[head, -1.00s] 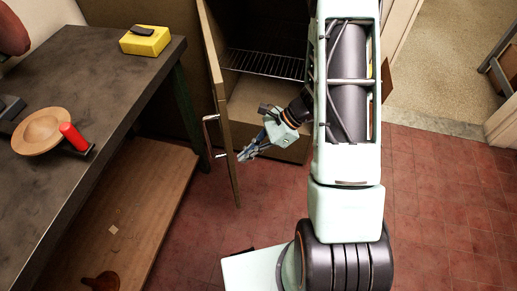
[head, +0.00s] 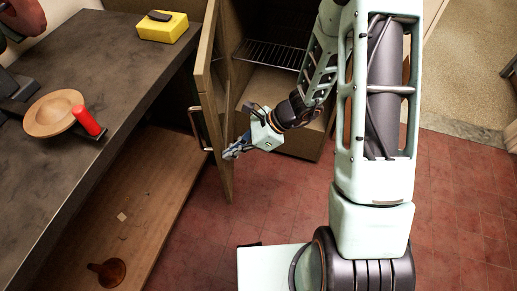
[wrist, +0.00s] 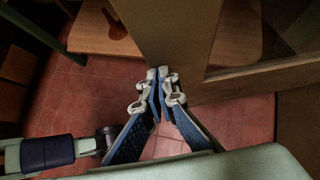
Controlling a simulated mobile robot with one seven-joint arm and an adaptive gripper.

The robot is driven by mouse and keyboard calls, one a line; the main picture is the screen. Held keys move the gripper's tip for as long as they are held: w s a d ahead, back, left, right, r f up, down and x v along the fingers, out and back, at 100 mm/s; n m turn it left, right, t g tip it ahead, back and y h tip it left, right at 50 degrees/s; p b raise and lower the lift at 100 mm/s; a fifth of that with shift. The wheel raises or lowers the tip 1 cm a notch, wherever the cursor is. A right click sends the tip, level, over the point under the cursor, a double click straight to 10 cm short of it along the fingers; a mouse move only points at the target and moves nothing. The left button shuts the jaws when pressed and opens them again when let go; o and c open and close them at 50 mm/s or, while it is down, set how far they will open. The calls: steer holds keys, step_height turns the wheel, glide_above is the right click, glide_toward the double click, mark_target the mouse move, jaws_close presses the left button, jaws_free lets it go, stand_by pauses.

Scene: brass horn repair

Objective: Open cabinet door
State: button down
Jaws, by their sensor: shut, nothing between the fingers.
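The cabinet door (head: 212,95) stands swung wide open, seen nearly edge-on in the head view, with a metal bar handle (head: 198,130) on its left face. The cabinet (head: 277,80) shows its dark inside with a wire rack (head: 272,55). My gripper (head: 229,153) is shut and empty, beside the inner face of the door near its free edge. In the wrist view my gripper (wrist: 160,74) has its fingertips together in front of the door (wrist: 185,35). Whether they touch the door I cannot tell.
A dark workbench (head: 100,60) stands left, bearing a yellow block (head: 163,29), a wooden bowl (head: 52,113) and a red-handled tool (head: 87,118). Its wooden lower shelf (head: 150,200) holds a brown funnel-like item (head: 108,271). Red tiled floor (head: 455,210) is clear at right.

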steer(key=a+b, duration=0.1)
steer(key=a, duration=0.7)
